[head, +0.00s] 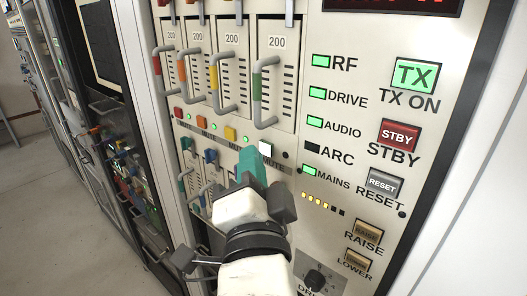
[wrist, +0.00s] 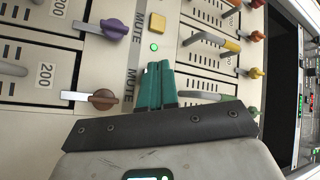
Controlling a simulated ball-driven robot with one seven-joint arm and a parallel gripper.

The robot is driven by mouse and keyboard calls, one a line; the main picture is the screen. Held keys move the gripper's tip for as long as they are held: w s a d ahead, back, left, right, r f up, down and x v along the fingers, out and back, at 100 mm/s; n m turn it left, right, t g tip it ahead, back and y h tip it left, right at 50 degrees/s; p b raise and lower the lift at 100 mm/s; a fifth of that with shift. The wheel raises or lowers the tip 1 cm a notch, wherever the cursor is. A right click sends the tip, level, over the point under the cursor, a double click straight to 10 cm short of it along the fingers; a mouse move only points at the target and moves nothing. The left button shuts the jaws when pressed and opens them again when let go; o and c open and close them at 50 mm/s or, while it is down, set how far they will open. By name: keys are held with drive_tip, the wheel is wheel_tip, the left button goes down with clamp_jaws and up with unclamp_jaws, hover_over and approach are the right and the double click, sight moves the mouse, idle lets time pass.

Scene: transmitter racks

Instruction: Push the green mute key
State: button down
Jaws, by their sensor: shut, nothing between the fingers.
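A row of small square mute keys runs across the panel in the head view: a red key (head: 178,112), an orange key (head: 201,121), a yellow key (head: 230,133) and a white-looking key (head: 265,148). I cannot make out a green mute key. My gripper (head: 249,157) is shut and empty, its teal fingertips at the panel just left of and below the white-looking key. In the wrist view my gripper (wrist: 158,66) points just below a lit green lamp (wrist: 154,47) and the yellow key (wrist: 157,23). The fingers hide the panel behind them; contact cannot be told.
Drawer modules with a green-banded handle (head: 260,92) and other coloured handles stand above the keys. Below are coloured knobs, including a blue knob (head: 211,156). To the right are a green TX button (head: 414,75), a red STBY button (head: 400,136) and a grey RESET button (head: 383,184).

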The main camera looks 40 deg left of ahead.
drive_tip(key=shift+s, duration=0.2)
drive_tip(key=shift+s+a+b, duration=0.15)
drive_tip(key=shift+s+b, duration=0.45)
drive_tip(key=shift+s, duration=0.85)
drive_tip(key=shift+s+a+b, duration=0.1)
drive_tip(key=shift+s+b, duration=0.45)
drive_tip(key=shift+s, duration=0.9)
drive_tip(key=shift+f, duration=0.1)
